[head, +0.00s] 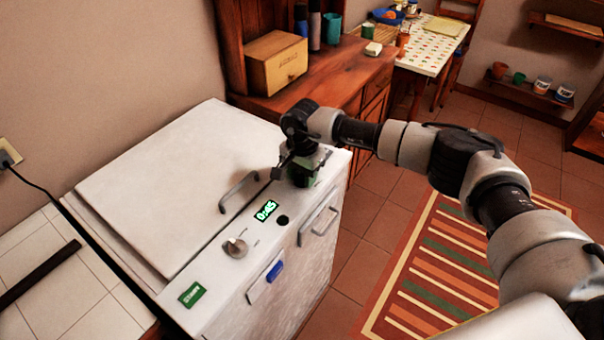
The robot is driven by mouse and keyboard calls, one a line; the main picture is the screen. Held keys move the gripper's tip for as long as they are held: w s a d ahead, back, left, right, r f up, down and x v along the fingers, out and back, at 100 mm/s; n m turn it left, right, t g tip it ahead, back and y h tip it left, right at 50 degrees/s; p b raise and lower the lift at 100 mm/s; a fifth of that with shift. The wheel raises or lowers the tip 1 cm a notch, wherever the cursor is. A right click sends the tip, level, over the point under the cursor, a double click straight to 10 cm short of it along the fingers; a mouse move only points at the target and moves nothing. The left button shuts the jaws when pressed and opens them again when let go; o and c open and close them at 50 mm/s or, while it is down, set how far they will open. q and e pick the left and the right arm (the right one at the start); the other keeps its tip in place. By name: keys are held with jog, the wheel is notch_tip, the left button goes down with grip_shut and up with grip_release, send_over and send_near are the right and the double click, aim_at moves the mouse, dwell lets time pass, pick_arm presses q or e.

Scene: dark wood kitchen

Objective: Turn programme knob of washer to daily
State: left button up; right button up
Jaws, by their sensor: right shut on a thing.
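The washer (165,190) is a white top-lidded machine with a control panel along its front edge. My right gripper (301,176) reaches down onto the far right end of that panel. It is shut on a knob there, mostly hidden behind the gripper. What the knob points to cannot be read. A silver knob (236,248) stands free further left on the panel. A green-lit display (266,210) reads 0:45, with a round black button (283,220) beside it. My left gripper is not in view.
A lid handle (239,192) stands up behind the panel. The front carries a drawer handle (319,226) and a blue catch (275,271). A wooden cabinet (345,72) with a drawer box (275,62) stands behind. A striped rug (440,265) lies on open floor at right.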

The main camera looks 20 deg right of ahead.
jog(key=m+b, duration=0.2)
jog(key=m, duration=0.1)
jog(key=shift+f, duration=0.15)
jog(key=m+b, duration=0.3)
jog(key=m, duration=0.2)
jog(key=shift+m, duration=0.4)
jog(key=m+b, duration=0.1)
jog(key=m, duration=0.4)
jog(key=shift+m+b, duration=0.3)
jog(key=shift+b, duration=0.05)
jog(key=m+b, duration=0.1)
jog(key=m, duration=0.4)
jog(key=shift+r, duration=0.2)
jog(key=shift+m, duration=0.3)
jog(key=o, duration=0.9)
